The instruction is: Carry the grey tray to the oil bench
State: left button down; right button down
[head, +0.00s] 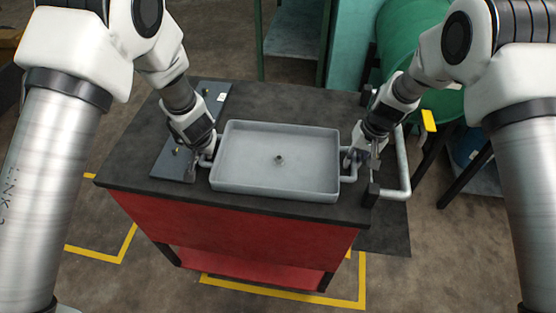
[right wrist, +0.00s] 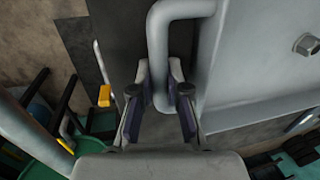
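The grey tray (head: 275,185) is a shallow rectangle, empty but for a small dark fitting in its middle. It sits level on the dark top of a red-sided bench (head: 310,209). A tube handle stands out at each short end. My right gripper (head: 364,156) is at the right handle; the right wrist view shows its fingers closed in on both sides of the handle bar (right wrist: 158,45). My left gripper (head: 198,170) is down at the left handle (head: 208,156); its fingers are small and partly hidden, so their grip is unclear.
A dark flat plate (head: 171,163) lies on the bench left of the tray. A grey rail (head: 403,168) stands off the bench's right end. A green drum (head: 410,30) on a dark stand is behind right. Yellow lines mark the floor around the bench; floor at front left is clear.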

jog(key=shift+r, duration=0.1)
